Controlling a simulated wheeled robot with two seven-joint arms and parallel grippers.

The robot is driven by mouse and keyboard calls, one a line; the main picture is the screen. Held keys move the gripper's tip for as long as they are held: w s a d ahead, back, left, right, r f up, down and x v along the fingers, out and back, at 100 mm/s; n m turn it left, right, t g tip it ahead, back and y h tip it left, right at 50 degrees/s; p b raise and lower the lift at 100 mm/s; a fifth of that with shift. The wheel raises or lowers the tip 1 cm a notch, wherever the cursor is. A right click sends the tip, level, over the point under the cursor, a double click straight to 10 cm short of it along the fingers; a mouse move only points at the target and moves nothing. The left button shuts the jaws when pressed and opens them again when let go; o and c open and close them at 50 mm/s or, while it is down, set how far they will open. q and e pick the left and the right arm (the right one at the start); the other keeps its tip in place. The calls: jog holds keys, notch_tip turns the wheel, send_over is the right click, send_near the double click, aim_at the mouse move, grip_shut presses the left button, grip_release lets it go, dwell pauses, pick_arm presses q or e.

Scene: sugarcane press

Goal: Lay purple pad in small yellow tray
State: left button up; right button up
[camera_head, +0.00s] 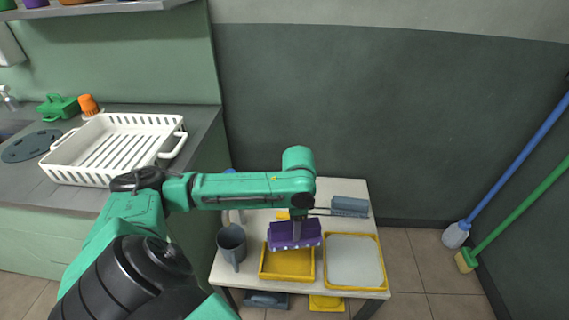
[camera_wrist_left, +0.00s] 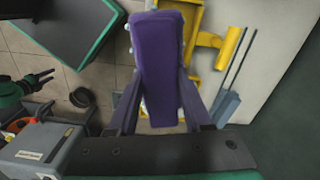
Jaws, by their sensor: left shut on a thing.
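My left gripper (camera_head: 297,228) is shut on the purple pad (camera_head: 295,242) and holds it over the back part of the small yellow tray (camera_head: 286,268). The tray's front part shows and looks empty; the pad hides its back part. I cannot tell whether the pad touches the tray. In the left wrist view the purple pad (camera_wrist_left: 160,50) stands out long between the fingers of the left gripper (camera_wrist_left: 160,105). A dark gripper, seemingly my right one (camera_wrist_left: 38,82), shows small at the left of that view; its opening is unclear.
A larger yellow-rimmed tray with a pale inside (camera_head: 355,262) lies right of the small tray on the white table (camera_head: 350,188). A grey mug (camera_head: 232,246) stands left. A blue-grey tool (camera_head: 350,206) lies behind. A white slotted basket (camera_head: 115,148) sits on the counter.

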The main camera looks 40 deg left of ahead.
pick_arm(q)
jog(key=a+f+m, duration=0.1)
jog(key=a+f+m+b, duration=0.1)
jog(key=a+f, duration=0.1)
jog(key=shift+w+a+f, duration=0.1)
jog(key=shift+w+a, duration=0.05)
jog(key=shift+w, duration=0.25)
notch_tip(320, 180, down, 10)
jog(key=b, duration=0.3)
pick_arm(e)
notch_tip(320, 180, down, 6)
pick_arm(q)
jog(key=b, duration=0.2)
send_over(287, 265)
jog(key=shift+m, duration=0.3)
notch_tip(287, 265, down, 9)
pick_arm(e)
jog(key=w, duration=0.1)
jog(key=w+a, duration=0.1)
jog(key=w, duration=0.1)
jog(key=w+a+r, duration=0.1)
jog(key=w, duration=0.1)
jog(key=shift+w, duration=0.25)
pick_arm(q)
jog(key=shift+s+f, duration=0.1)
jog(key=shift+f, duration=0.05)
jog(key=o, duration=1.2)
